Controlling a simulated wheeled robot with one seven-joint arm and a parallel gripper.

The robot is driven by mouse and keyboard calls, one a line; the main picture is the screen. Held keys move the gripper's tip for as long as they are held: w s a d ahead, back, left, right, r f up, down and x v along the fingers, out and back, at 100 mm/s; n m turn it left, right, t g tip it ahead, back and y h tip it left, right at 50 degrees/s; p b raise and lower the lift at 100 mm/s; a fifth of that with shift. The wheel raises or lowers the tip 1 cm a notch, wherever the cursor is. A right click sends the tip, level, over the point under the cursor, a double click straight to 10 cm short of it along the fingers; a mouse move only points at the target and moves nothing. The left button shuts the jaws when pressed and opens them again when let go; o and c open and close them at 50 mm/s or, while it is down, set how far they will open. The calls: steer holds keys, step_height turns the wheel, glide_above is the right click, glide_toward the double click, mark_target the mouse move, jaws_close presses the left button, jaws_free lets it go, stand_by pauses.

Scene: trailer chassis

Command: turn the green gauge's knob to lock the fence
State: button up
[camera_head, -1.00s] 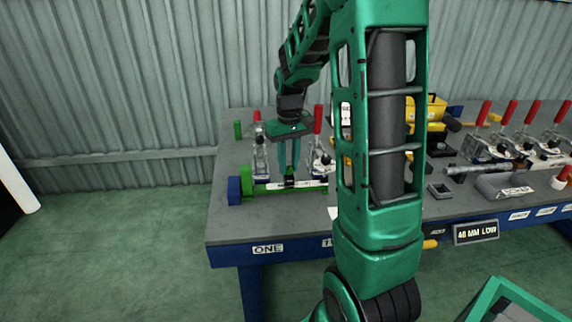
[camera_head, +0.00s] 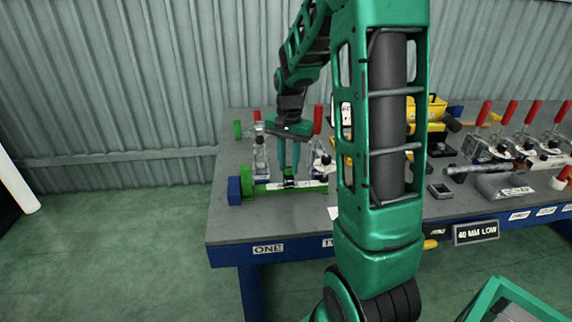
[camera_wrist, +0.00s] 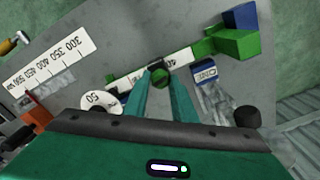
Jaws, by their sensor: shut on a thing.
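The green gauge (camera_head: 262,190) lies along the left end of the bench, with a white scale strip on it. It also shows in the wrist view (camera_wrist: 205,47), running up to the right. Its dark knob (camera_wrist: 160,73) has a green top and sits at my fingertips. My gripper (camera_head: 289,176) points down over the gauge with its two teal fingers on the knob. In the wrist view the fingers (camera_wrist: 161,84) close in on either side of the knob. Which part of the gauge is the fence I cannot tell.
A blue block (camera_head: 234,190) stands at the gauge's left end. Toggle clamps with red handles (camera_head: 318,120) stand close to my gripper, one on each side. A white ruler (camera_wrist: 60,62) lies near in the wrist view. Yellow tools and more clamps fill the right of the bench.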

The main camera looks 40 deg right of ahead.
mark_target(289, 167)
steer(key=shift+m, duration=1.1)
steer(key=o, duration=1)
steer(key=shift+o, duration=0.2)
step_height(289, 167, up, 11)
steer(key=shift+f, duration=0.1)
steer(key=s+a+f+n, duration=0.1)
steer(key=s+a+n, duration=0.1)
steer(key=s, duration=0.6)
steer(key=s+a+f+n, duration=0.2)
steer(key=s+n, duration=0.2)
steer(key=s, duration=0.5)
steer(key=s+a+f+n, duration=0.2)
steer(key=s, duration=0.7)
steer(key=shift+s+a+n, duration=0.15)
steer(key=shift+a+n, duration=0.2)
steer(key=shift+n, duration=0.05)
